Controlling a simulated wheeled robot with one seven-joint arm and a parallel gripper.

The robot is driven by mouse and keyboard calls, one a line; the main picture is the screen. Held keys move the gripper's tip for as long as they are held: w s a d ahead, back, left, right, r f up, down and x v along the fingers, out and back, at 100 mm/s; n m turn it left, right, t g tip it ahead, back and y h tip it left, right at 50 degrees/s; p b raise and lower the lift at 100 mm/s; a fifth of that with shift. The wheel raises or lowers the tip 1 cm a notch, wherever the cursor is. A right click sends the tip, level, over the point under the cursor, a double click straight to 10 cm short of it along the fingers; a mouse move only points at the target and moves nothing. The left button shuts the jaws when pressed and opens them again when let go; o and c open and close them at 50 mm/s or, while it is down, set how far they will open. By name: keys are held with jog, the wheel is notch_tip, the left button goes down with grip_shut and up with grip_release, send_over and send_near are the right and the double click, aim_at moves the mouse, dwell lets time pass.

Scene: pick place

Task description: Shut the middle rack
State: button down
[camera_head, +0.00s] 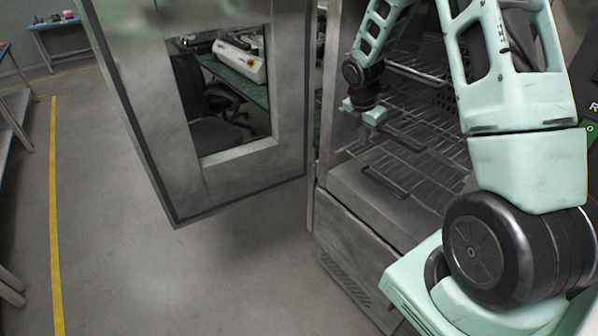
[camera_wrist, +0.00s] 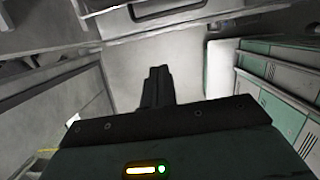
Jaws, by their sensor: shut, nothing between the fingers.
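A steel cabinet (camera_head: 318,215) stands open in the head view, with several wire racks inside. The middle rack (camera_head: 415,128) has a dark front handle (camera_head: 405,142) and appears pulled out a little. A lower rack (camera_head: 425,172) with its own handle (camera_head: 384,182) lies beneath it, and an upper rack (camera_head: 418,72) is partly behind my arm. My gripper (camera_head: 362,114) is at the cabinet's opening, just left of the middle rack's handle; I cannot tell if it touches the rack. In the wrist view the fingers (camera_wrist: 158,86) are shut and empty.
The cabinet door (camera_head: 240,175), with a window, hangs wide open to the left of my gripper. A workbench (camera_head: 55,35) stands far left. The floor between is clear.

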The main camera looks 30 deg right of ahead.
jog(key=s+a+b, duration=0.2)
jog(key=a+b, duration=0.5)
jog(key=a, duration=1.5)
jog(key=s+a+r+m+y, duration=0.1)
jog(key=s+a+r+m, duration=0.15)
jog(key=s+a, duration=0.3)
jog(key=s+a+r+m+y, duration=0.1)
jog(key=s+a+m, duration=0.2)
jog(key=s+a, duration=0.3)
jog(key=s+a+r+m+y, duration=0.1)
jog(key=s+a+m, duration=0.5)
jog(key=s, duration=0.7)
jog(key=shift+a+r, duration=0.15)
